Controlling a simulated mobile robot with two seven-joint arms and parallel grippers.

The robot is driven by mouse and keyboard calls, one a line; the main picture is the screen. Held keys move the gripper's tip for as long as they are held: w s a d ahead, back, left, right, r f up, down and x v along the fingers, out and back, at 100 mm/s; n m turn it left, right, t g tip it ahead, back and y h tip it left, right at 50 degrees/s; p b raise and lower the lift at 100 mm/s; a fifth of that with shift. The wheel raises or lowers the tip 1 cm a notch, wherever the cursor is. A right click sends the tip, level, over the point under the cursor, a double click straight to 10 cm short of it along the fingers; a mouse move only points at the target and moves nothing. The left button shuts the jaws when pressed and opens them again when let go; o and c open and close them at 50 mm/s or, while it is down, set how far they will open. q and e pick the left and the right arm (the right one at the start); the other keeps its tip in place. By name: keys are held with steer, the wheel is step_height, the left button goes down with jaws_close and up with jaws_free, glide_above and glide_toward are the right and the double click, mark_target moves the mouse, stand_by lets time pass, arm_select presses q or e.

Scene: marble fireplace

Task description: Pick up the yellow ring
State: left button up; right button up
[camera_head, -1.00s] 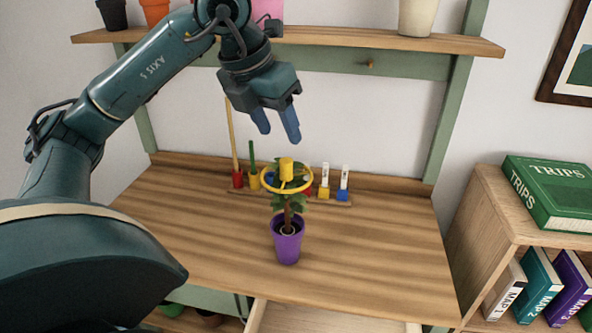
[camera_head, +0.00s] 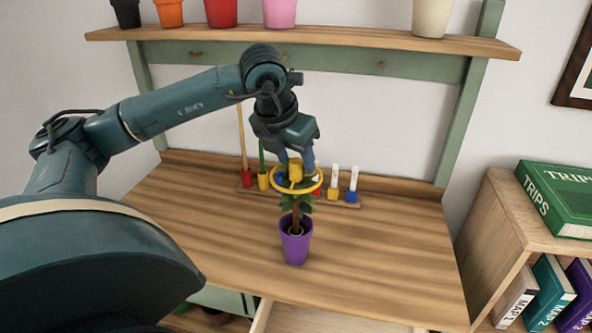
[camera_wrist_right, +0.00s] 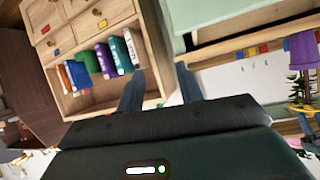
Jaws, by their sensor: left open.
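The yellow ring (camera_head: 298,193), with a yellow knob at its middle, sits around the top of a leafy plant in a purple pot (camera_head: 297,246) on the wooden bench. My left gripper (camera_head: 296,171) is open and low over the ring, its fingers on either side of the knob. The fingers partly hide the far side of the ring; whether they touch the knob I cannot tell. My right gripper (camera_wrist_right: 160,70) is open and empty in the right wrist view, away from the plant. The purple pot (camera_wrist_right: 301,50) also shows there at the right edge.
A shelf (camera_head: 350,39) with several pots runs above. At right, a wooden bookcase (camera_head: 490,215) holds books. The bench right of the pot is clear.

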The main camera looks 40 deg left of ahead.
arm_select(q)
steer(key=shift+w+f, duration=0.25)
steer(key=shift+f, duration=0.4)
steer(key=shift+c, duration=0.6)
steer(key=c, duration=0.9)
steer(key=shift+r, duration=0.1)
steer(key=shift+c, duration=0.2)
